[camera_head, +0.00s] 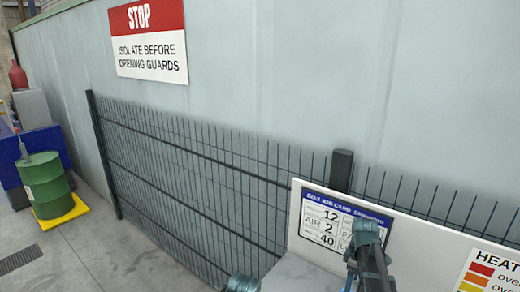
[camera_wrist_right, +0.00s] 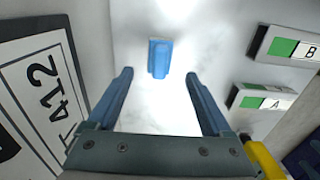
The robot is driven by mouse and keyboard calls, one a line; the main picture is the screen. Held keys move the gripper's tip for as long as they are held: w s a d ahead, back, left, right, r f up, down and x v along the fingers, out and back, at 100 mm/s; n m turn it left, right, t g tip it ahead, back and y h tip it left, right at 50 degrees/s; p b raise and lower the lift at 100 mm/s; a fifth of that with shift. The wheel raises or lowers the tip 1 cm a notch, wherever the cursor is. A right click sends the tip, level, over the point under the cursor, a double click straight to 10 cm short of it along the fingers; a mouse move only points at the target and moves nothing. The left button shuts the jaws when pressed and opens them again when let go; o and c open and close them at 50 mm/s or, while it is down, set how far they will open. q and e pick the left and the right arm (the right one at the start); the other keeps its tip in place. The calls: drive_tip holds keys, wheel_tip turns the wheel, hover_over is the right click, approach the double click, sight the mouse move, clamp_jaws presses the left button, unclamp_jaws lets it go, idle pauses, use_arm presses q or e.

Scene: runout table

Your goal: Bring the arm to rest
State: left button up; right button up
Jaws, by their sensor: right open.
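My right gripper (camera_wrist_right: 159,78) shows in the right wrist view with its two blue fingers spread wide apart. Nothing is between the fingers. A small blue block-like piece (camera_wrist_right: 158,58) is on the pale surface (camera_wrist_right: 160,110) beyond the fingertips, centred between them and apart from them. In the head view, dark and teal parts of my own arm show at the bottom right, in front of a white board. Another teal part of mine just enters at the bottom edge. My left gripper is not in view.
In the wrist view, two green-and-white holders marked A (camera_wrist_right: 262,98) and B (camera_wrist_right: 290,48) stand right; a job card (camera_wrist_right: 45,95) is left. The head view shows a mesh fence (camera_head: 200,170), a white board (camera_head: 290,262) and a green drum (camera_head: 45,185).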

wheel_tip(320, 180, up, 5)
drive_tip(key=p, duration=0.4)
wheel_tip(320, 180, down, 13)
drive_tip(key=b, duration=1.3)
wheel_tip(320, 180, up, 5)
drive_tip(key=p, duration=0.4)
drive_tip(key=shift+f+p, duration=0.2)
drive_tip(key=shift+p, duration=0.1)
drive_tip(key=s+d, duration=0.1)
drive_tip(key=s, duration=0.4)
drive_tip(key=s+d+r+p, duration=0.1)
drive_tip(key=s+d, duration=0.1)
drive_tip(key=s, duration=0.3)
drive_tip(key=s+d, duration=0.1)
drive_tip(key=s, duration=0.4)
drive_tip(key=shift+s+d+r, duration=0.1)
drive_tip(key=shift+d+r, duration=0.05)
drive_tip(key=shift+d, duration=0.15)
